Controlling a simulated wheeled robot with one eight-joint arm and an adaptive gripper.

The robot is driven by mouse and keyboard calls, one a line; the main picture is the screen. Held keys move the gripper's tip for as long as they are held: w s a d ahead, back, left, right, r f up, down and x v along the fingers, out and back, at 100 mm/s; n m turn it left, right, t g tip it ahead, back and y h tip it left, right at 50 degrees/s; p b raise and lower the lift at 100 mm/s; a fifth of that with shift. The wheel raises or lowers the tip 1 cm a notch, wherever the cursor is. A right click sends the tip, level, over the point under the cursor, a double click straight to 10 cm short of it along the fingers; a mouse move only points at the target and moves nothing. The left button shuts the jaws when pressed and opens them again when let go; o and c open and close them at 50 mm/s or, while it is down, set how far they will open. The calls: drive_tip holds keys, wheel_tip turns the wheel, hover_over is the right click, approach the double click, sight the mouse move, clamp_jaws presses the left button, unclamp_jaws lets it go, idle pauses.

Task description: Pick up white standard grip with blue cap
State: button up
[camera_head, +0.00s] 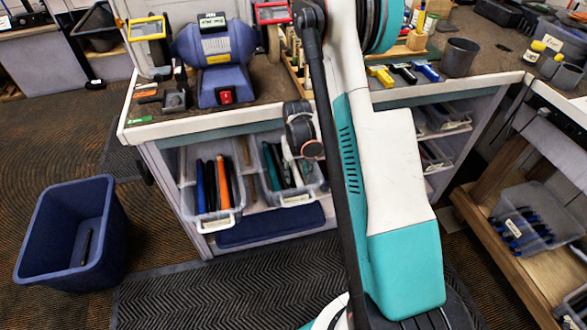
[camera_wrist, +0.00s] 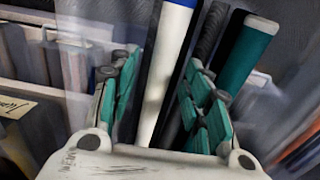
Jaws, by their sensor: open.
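The white grip (camera_wrist: 163,75) with a blue cap at its top edge shows in the wrist view, standing slightly tilted among darker grips. My gripper (camera_wrist: 158,95) is open, with teal-padded fingers on both sides of the white grip. A gap shows between the left finger and the white grip; contact on the right side cannot be told. In the head view, the end of my arm is over the right clear bin (camera_head: 298,199) on the shelf under the bench. The white grip cannot be made out clearly there.
In the head view, the left clear bin (camera_head: 218,222) holds blue, black and orange grips. A blue grinder (camera_head: 215,50) stands on the bench above. A blue waste bin (camera_head: 50,270) stands on the floor.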

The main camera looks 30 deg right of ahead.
drive_tip(key=shift+c, duration=0.5)
clamp_jaws()
drive_tip(key=shift+r, duration=0.15)
wheel_tip(320, 180, up, 10)
drive_tip(key=p, duration=0.4)
drive_tip(key=shift+r+p, duration=1.5)
drive_tip(key=shift+r, duration=0.9)
